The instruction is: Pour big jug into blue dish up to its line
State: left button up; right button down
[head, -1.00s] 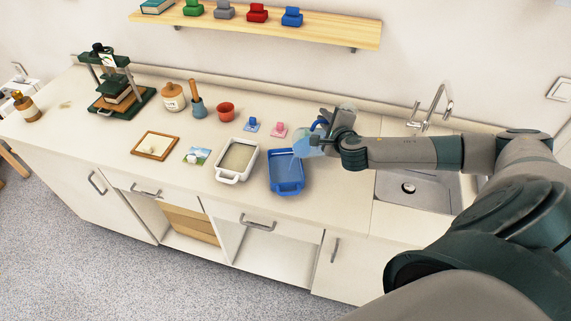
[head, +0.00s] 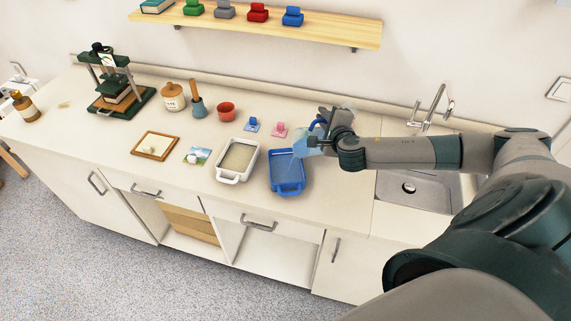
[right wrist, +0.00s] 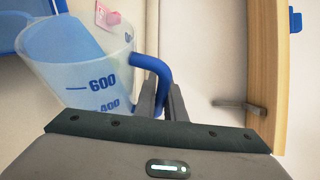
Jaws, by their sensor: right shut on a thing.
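The blue dish (head: 287,178) sits on the counter near its front edge, right of a white dish. My right gripper (head: 322,138) is shut on the blue handle of the big jug (head: 306,146). The jug is translucent with blue liquid and is held tilted to the left above the blue dish's back right side. In the right wrist view the jug (right wrist: 75,65) shows marks 600 and 400, with the handle (right wrist: 152,75) between my fingers. Pale blue shows inside the dish; its line cannot be made out. My left gripper is not in view.
A white dish (head: 238,158), a framed print (head: 155,145), a small picture card (head: 196,156) and a red pot (head: 226,112) stand to the left. Blue (head: 252,125) and pink (head: 279,130) small items lie behind the dishes. The sink (head: 410,188) is at right.

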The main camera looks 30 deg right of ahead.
jog(key=shift+d, duration=0.2)
jog(key=shift+w+a+r, duration=0.1)
jog(key=shift+a, duration=0.1)
jog(key=shift+a+r, duration=0.1)
jog(key=shift+r, duration=0.05)
dwell(0.4)
jog(key=shift+a+r+n, duration=0.1)
jog(key=shift+r+n, duration=0.05)
jog(key=shift+n, duration=0.15)
